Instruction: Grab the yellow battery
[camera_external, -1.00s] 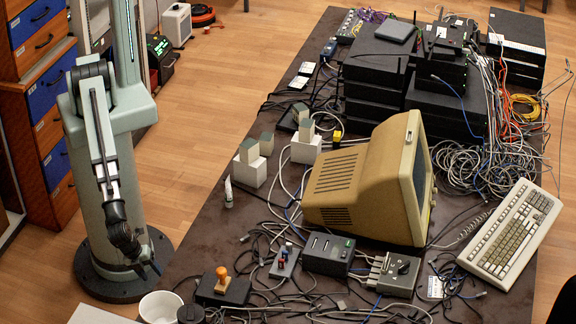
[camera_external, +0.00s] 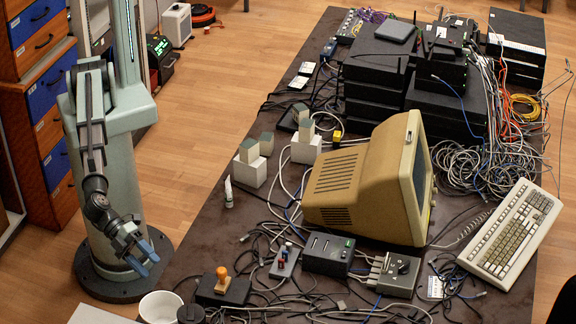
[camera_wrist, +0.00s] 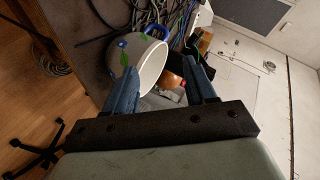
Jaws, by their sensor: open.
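My gripper (camera_external: 148,257) hangs beside my column, left of the table edge, with blue fingers apart and nothing held. In the wrist view my gripper (camera_wrist: 158,72) is also open, its two fingers reaching toward a white pot. I cannot surely make out a yellow battery. A small yellow item (camera_external: 337,138) sits on the table behind the beige monitor, far from my gripper; it is too small to identify.
The white pot (camera_external: 161,307) stands at the table's near left corner; in the wrist view the pot (camera_wrist: 152,62) shows blue handles. A black box with an orange knob (camera_external: 222,275), cables and a beige monitor (camera_external: 350,185) crowd the table. The table's left strip is fairly clear.

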